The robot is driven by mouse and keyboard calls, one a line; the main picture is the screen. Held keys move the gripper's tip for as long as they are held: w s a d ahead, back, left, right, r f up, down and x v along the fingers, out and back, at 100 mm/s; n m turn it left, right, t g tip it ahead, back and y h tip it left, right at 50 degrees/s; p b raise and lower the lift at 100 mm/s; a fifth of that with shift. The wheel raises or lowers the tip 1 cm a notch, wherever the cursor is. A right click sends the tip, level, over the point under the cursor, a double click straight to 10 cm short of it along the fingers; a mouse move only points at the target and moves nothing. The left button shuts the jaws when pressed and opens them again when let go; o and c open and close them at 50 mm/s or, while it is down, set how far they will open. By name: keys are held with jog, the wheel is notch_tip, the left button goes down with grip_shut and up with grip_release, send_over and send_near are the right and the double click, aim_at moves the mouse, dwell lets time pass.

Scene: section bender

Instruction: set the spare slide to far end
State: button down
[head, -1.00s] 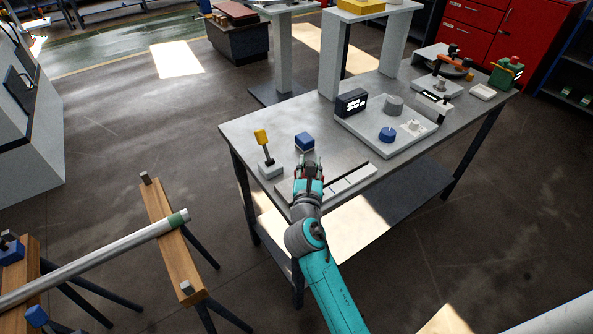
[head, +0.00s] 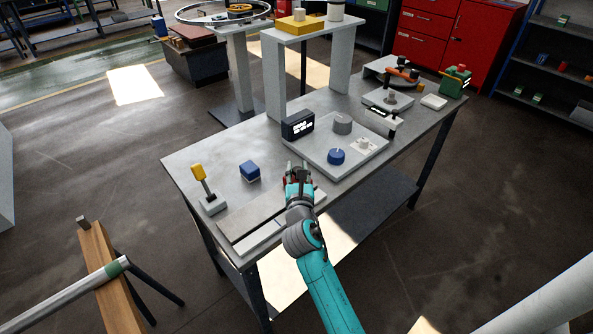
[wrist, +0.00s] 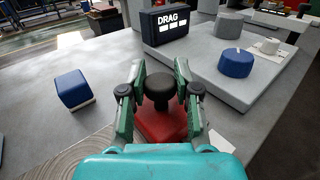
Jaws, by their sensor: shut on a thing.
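The slide is a red block (wrist: 162,125) with a black knob (wrist: 160,86) on top, seen in the wrist view. My gripper (wrist: 159,92) is shut on the black knob, with a finger on each side of it. In the head view my gripper (head: 298,174) is low over the right part of a long grey track (head: 255,218) along the table's front edge. My gripper and arm mostly hide the slide there. A short bit of track shows to the right of my gripper.
A blue block (head: 249,171) and a yellow-handled lever (head: 200,178) stand to the left on the table (head: 215,150). A dark box (head: 297,124) reading DRAG and a grey panel with a blue knob (head: 336,156) stand close behind and right of my gripper.

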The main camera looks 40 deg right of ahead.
jog(key=shift+d+r, duration=0.1)
jog(key=shift+d, duration=0.15)
jog(key=c, duration=0.8)
grip_release()
jog(key=shift+d, duration=0.1)
jog(key=shift+s+a, duration=0.2)
jog(key=shift+a, duration=0.05)
jog(key=v, duration=1.1)
jog(key=shift+s+a, duration=0.1)
jog(key=shift+s, duration=0.05)
